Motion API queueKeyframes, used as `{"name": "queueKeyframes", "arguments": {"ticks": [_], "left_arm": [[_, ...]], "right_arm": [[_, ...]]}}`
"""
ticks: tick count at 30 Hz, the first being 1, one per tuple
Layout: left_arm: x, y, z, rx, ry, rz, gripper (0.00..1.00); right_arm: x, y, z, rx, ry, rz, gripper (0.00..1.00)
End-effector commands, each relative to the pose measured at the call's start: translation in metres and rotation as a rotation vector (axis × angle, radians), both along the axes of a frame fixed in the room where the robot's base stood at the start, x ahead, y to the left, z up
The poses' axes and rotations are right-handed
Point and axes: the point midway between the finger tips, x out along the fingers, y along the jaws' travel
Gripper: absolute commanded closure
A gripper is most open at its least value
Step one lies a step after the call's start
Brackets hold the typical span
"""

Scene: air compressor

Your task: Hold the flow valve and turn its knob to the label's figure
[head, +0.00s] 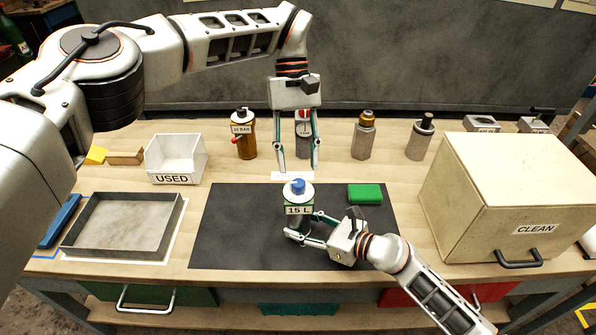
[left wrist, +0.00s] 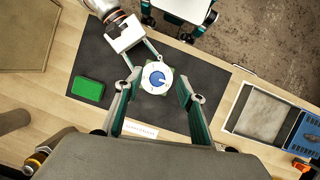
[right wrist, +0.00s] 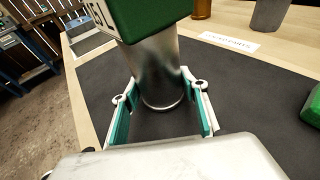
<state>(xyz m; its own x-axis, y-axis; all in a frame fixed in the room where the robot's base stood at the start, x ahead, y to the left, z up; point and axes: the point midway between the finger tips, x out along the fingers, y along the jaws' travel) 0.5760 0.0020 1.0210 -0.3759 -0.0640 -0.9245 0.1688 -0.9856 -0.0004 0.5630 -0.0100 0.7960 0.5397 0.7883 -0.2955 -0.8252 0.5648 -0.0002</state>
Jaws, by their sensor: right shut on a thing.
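The flow valve (head: 299,196) stands upright on the dark mat, with a metal body, a green band labelled "15 L" and a blue knob (head: 298,185) on top. My right gripper (head: 303,226) is shut on its metal lower body, one finger on each side, as the right wrist view (right wrist: 158,88) also shows. My left gripper (head: 298,168) is open and empty, pointing down above and behind the valve. In the left wrist view the blue knob (left wrist: 156,78) on its white dial shows between the open fingers, apart from them. The dial's marks are too small to read.
A green block (head: 365,194) lies on the mat (head: 235,225) right of the valve. A grey tray (head: 124,222) and a white USED bin (head: 175,160) are at left, a CLEAN box (head: 505,200) at right. Several fittings, including a "10 BAR" one (head: 244,140), stand behind.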

Motion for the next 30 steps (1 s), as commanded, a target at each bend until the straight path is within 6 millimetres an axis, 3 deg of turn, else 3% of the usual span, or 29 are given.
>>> {"name": "queueKeyframes", "arguments": {"ticks": [6, 12, 23, 30], "left_arm": [[0.0, 0.0, 0.03, 0.001, -0.002, 0.0, 0.61], [0.0, 0.0, 0.037, 0.001, -0.001, -0.001, 0.61], [-0.001, 0.001, 0.033, -0.002, 0.014, 0.03, 0.61], [-0.014, 0.003, 0.009, -0.016, 0.144, 0.299, 0.61]], "right_arm": [[0.0, 0.0, 0.0, 0.0, 0.0, 0.0, 0.74], [0.0, 0.0, 0.0, 0.0, 0.0, 0.0, 0.74], [0.0, 0.0, 0.0, 0.0, 0.0, 0.0, 0.74], [0.0, 0.0, 0.0, 0.0, 0.0, 0.0, 0.74]]}}
